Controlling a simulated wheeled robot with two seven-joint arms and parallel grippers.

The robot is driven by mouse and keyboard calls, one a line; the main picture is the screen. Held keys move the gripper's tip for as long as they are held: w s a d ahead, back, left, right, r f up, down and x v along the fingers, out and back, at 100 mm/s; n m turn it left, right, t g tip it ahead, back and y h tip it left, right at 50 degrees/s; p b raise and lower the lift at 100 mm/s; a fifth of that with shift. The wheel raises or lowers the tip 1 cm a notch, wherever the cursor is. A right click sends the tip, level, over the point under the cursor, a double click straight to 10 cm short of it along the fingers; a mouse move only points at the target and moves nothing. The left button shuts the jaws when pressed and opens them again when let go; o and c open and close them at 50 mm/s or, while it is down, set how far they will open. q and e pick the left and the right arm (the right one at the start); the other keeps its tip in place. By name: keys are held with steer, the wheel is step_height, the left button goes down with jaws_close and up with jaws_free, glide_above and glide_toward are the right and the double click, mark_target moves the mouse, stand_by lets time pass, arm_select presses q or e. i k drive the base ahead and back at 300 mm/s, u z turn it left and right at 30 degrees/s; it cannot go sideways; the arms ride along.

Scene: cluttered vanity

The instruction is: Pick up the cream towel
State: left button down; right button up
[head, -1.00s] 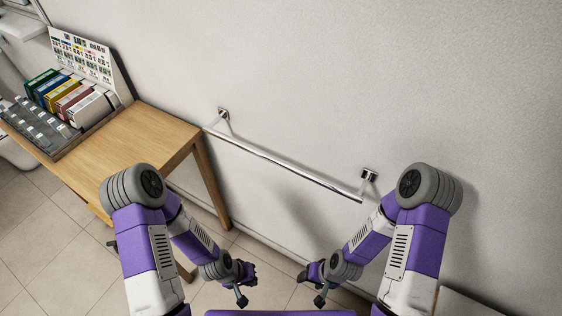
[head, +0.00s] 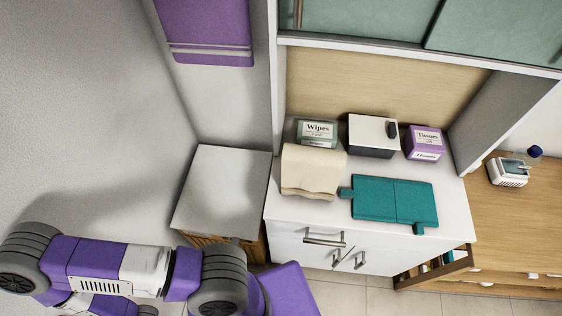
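The cream towel (head: 312,170) lies folded on the left part of the white vanity top in the head view, just in front of a grey-green wipes box. Its near edge reaches close to the front of the top. To its right lies a teal folded item. Part of my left arm shows at the lower left, well short of the towel, but its gripper is out of view. My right gripper is not in view either.
On the white vanity top (head: 455,222) stand the wipes box (head: 317,133), a black-and-white box (head: 372,135), a purple tissue box (head: 424,143) and the teal item (head: 394,201). A white-topped cabinet (head: 222,190) stands left. A purple towel (head: 207,32) hangs above.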

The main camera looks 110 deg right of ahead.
mark_target(310, 172)
steer(key=z, duration=4.2)
